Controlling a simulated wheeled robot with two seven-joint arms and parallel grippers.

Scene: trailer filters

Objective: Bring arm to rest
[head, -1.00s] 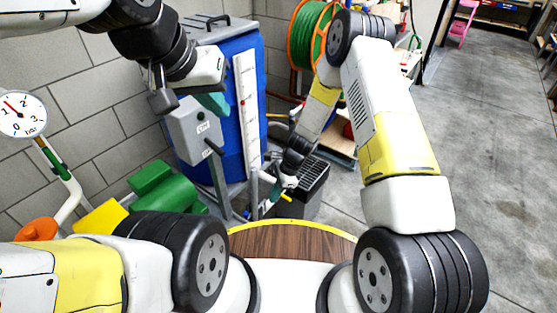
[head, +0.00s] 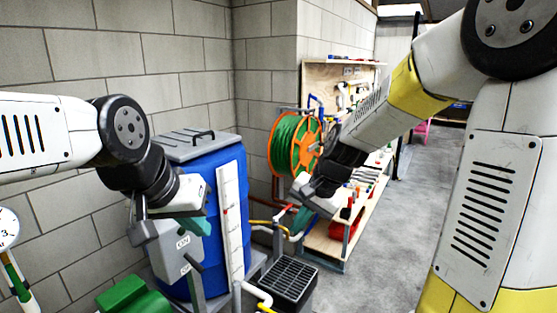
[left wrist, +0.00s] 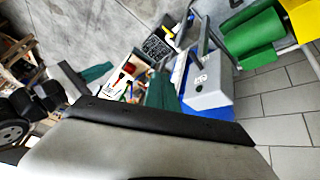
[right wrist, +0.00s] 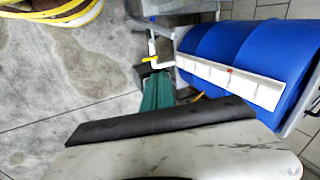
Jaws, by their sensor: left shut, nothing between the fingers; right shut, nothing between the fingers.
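My left gripper (head: 172,226) is shut and empty in the head view. It hangs in front of the grey control box (head: 172,258) and the blue barrel (head: 222,222); whether it touches the box cannot be told. My right gripper (head: 306,210) is shut and empty, with its arm reaching in from the upper right. It appears in front of the hose reel and the low bench, apart from the left gripper. In the right wrist view, its green fingers (right wrist: 157,92) point toward the floor beside the blue barrel.
An orange reel with green hose (head: 296,145) stands by the wall. A low wooden bench (head: 325,243) with tools is behind my right gripper. A black grated box (head: 289,280) stands on the floor. Open concrete floor (head: 395,240) lies to the right.

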